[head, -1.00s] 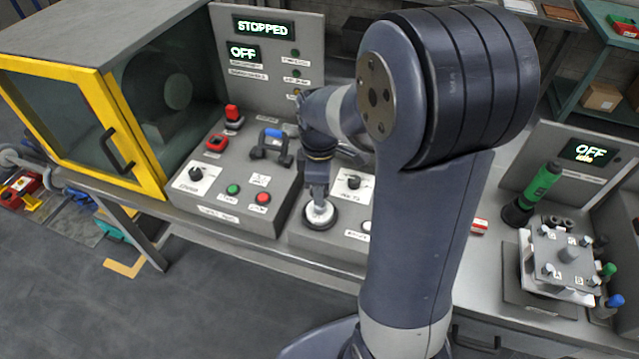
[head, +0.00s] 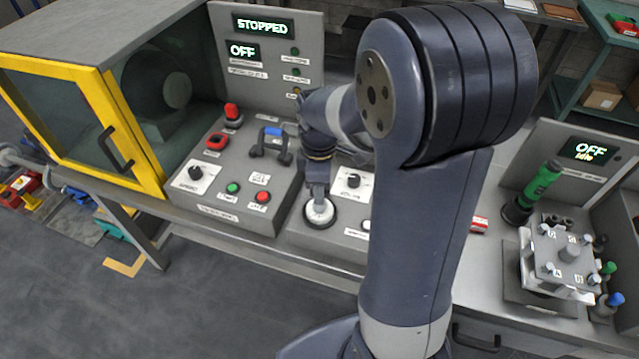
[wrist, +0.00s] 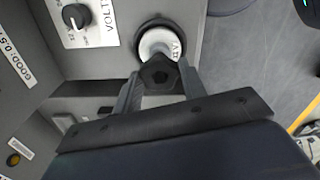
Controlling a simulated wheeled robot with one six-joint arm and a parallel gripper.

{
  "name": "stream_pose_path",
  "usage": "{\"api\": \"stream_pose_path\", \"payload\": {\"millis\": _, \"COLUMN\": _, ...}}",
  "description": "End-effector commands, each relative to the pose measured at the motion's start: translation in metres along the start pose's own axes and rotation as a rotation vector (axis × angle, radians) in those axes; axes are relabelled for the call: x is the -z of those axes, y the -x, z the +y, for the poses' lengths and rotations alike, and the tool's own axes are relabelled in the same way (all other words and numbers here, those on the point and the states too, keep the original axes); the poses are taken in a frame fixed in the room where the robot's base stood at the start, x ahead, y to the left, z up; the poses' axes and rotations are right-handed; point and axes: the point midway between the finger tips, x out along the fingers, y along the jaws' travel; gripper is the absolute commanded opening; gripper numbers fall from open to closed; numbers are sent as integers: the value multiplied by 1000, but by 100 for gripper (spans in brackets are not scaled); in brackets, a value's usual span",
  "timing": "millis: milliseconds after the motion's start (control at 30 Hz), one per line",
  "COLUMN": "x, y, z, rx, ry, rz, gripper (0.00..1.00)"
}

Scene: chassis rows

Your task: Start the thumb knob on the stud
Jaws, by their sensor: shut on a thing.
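The thumb knob (wrist: 160,74) looks dark and faceted in the wrist view, held between the fingertips of my gripper (wrist: 158,88). Behind it is a white round face (wrist: 153,44) with a dark rim and a partly hidden marking. In the head view my gripper (head: 319,190) points down onto this white round face (head: 320,214) on the grey panel, just left of my arm. The knob itself is too small to make out there. The stud is hidden, so I cannot tell whether the knob touches it.
A selector dial (wrist: 76,16) sits beside the white face. To the left are a handle (head: 271,143), a red button (head: 263,197) and a yellow-framed enclosure (head: 127,137). A fixture with a plate (head: 566,253) stands at the right. Dark floor lies in front.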

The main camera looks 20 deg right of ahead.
Motion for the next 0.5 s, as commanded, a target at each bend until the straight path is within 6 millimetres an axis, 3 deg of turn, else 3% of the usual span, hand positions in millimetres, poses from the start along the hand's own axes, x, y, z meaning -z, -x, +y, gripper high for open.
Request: {"api": "stream_pose_path", "payload": {"millis": 500, "x": 0, "y": -12, "z": 0, "rx": 0, "ry": 0, "rz": 0, "gripper": 23}}
